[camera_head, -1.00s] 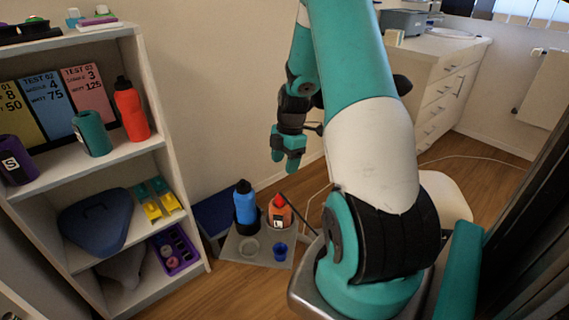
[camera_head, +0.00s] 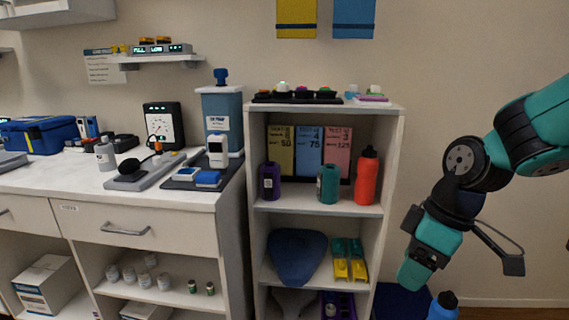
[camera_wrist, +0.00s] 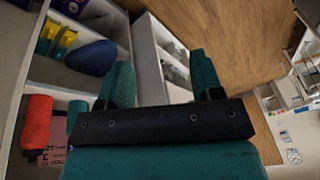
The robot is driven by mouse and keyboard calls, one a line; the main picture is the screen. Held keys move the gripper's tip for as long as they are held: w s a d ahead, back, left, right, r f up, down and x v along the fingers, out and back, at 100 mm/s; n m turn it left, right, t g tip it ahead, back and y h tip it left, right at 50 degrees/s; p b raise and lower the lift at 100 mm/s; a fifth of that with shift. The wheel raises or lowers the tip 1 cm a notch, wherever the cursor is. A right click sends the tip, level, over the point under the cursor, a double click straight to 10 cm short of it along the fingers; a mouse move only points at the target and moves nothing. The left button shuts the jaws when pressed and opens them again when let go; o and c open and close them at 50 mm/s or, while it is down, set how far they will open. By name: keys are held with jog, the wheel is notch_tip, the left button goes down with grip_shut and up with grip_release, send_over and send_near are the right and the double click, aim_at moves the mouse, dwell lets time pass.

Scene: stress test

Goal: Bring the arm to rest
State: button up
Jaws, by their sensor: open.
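My teal and black arm reaches in from the right edge of the head view. My gripper (camera_head: 414,272) hangs down at the right of the white shelf unit, pointing down and slightly left. In the wrist view, two teal fingers (camera_wrist: 162,80) stand apart with nothing between them. Below the gripper in the head view, the top of a blue bottle (camera_head: 443,304) shows at the bottom edge.
The shelf unit (camera_head: 398,150) holds a red bottle (camera_head: 367,177), a teal cup (camera_head: 328,184), a purple cup (camera_head: 269,182) and a blue case (camera_head: 297,256). A counter with drawers (camera_head: 150,222) stands to its left. Bare wall lies behind my arm.

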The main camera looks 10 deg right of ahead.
jog(key=s+a+r+m+g+y, duration=0.15)
jog(key=s+a+r, duration=0.25)
jog(key=s+a, duration=0.7)
notch_tip(320, 180, up, 15)
jog(key=s+m+p, duration=0.1)
jog(key=s+p, duration=0.1)
jog(key=p, duration=1.2)
jog(key=shift+d+p, duration=0.35)
jog(key=shift+d, duration=0.1)
jog(key=shift+f+t+h, duration=0.1)
jog(key=shift+t+h, duration=0.15)
